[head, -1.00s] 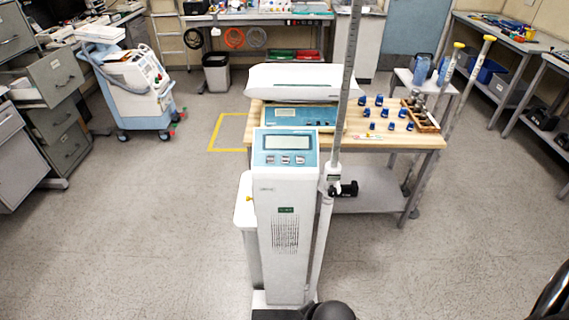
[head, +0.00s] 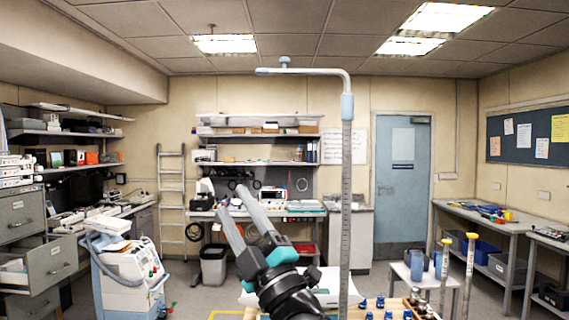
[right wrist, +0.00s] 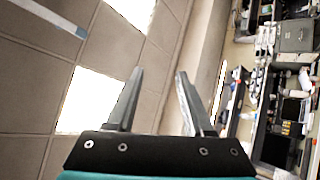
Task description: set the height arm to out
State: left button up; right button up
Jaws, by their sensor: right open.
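The height arm (head: 305,71) is a thin pale horizontal bar at the top of the graduated height rod (head: 346,190). It bends over from the rod and reaches left in the head view, with a light-blue end and a small blue knob on top. My right gripper (head: 232,200) is open and empty, raised left of the rod and below the bar, apart from both. The right wrist view shows its two spread fingers (right wrist: 160,72) with nothing between them. A pale bar with a blue end, apparently the height arm (right wrist: 45,14), crosses that view's upper left corner. My left gripper is out of view.
A white wheeled machine (head: 130,265) and grey drawers (head: 45,270) are at the left. The air around the bar is clear below the ceiling lights (head: 410,46).

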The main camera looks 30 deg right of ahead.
aim_at(288, 59)
jog(key=s+a+r+n+g+y, duration=0.3)
jog(key=r+n+g+y, duration=0.5)
jog(key=n, duration=0.6)
jog(key=s+a+r+n+g+y, duration=0.2)
jog(key=r+n+g+y, duration=0.4)
jog(key=r+n, duration=0.5)
jog(key=s+d+r+m+t+h, duration=0.1)
jog(key=s+d+r+t+h, duration=0.15)
jog(key=d+h, duration=0.35)
jog(key=s+d+r+t+h, duration=0.1)
jog(key=d+r+t+h, duration=0.2)
jog(key=d, duration=0.5)
jog(key=s+d+r+m+t+h, duration=0.1)
jog(key=s+d+r+h, duration=0.1)
jog(key=d+h, duration=0.35)
jog(key=p+x, duration=0.1)
jog(key=x, duration=0.4)
jog(key=p+x, duration=0.2)
jog(key=x, duration=0.3)
jog(key=p+x, duration=0.1)
jog(key=x, duration=0.4)
jog(key=shift+w+d+f, duration=0.1)
jog(key=shift+w+d, duration=0.25)
jog(key=shift+c, duration=0.4)
grip_shut()
